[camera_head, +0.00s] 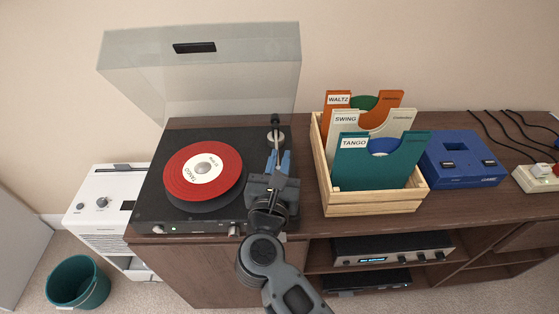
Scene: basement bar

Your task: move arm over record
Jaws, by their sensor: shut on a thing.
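The turntable (150,212) stands on the cabinet with its clear lid (130,65) raised. A red record (222,187) with a white centre label lies on its platter. My gripper (279,160) is at the right side of the turntable, to the right of the record. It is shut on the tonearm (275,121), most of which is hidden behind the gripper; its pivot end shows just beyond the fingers. The tonearm is beside the record, not over it, as far as I can see.
A wooden crate (380,204) with orange, cream and teal record sleeves stands close on the right. A blue box (462,160) and dark cables lie farther right. An amplifier (395,247) sits on the shelf below. A white appliance (100,205) and green bin (77,284) stand at left.

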